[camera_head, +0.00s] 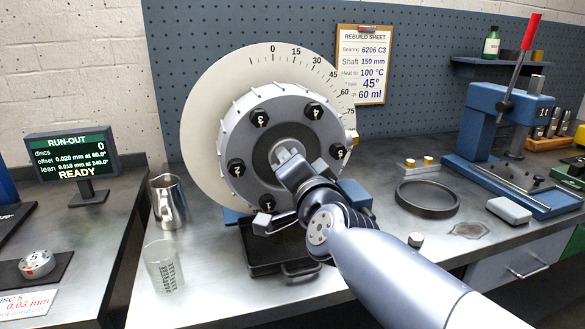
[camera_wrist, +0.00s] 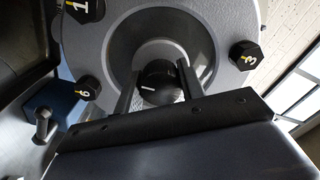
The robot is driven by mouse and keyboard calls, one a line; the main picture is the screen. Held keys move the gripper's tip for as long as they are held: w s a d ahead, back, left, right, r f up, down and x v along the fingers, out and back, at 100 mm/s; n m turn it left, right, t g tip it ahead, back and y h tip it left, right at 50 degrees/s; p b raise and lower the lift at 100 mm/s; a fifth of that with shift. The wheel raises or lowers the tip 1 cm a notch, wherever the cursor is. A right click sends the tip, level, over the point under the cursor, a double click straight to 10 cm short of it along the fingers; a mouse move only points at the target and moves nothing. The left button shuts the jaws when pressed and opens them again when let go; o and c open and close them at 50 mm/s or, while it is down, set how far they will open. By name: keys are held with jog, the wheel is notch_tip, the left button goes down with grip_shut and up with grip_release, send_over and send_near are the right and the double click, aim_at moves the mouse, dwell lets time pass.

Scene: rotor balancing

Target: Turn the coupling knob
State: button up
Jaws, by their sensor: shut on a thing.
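The coupling knob (camera_wrist: 159,80) is a black round knob with a white index line, at the centre of the rotor in the wrist view. My gripper (camera_wrist: 158,88) is shut on it, one finger on either side. In the head view my gripper (camera_head: 288,160) reaches the rotor's hub and hides the knob. The grey rotor (camera_head: 240,135) carries numbered black bolts around its face and stands in front of a cream degree dial (camera_head: 200,120). Bolts 1, 6 and 3 show in the wrist view.
A run-out display (camera_head: 72,155) reading READY stands at left. A metal jug (camera_head: 168,200) and a glass beaker (camera_head: 163,266) stand left of the rotor. A black tray (camera_head: 262,258) lies below it. A dark ring (camera_head: 427,199) and a blue press (camera_head: 487,130) are at right.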

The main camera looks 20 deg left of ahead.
dwell(0.4)
jog(key=o, duration=1)
jog(key=p+v, duration=0.3)
jog(key=v, duration=0.8)
jog(key=shift+a, duration=0.1)
jog(key=shift+w, duration=0.15)
jog(key=shift+b+x, duration=1.45)
jog(key=shift+x, duration=3.9)
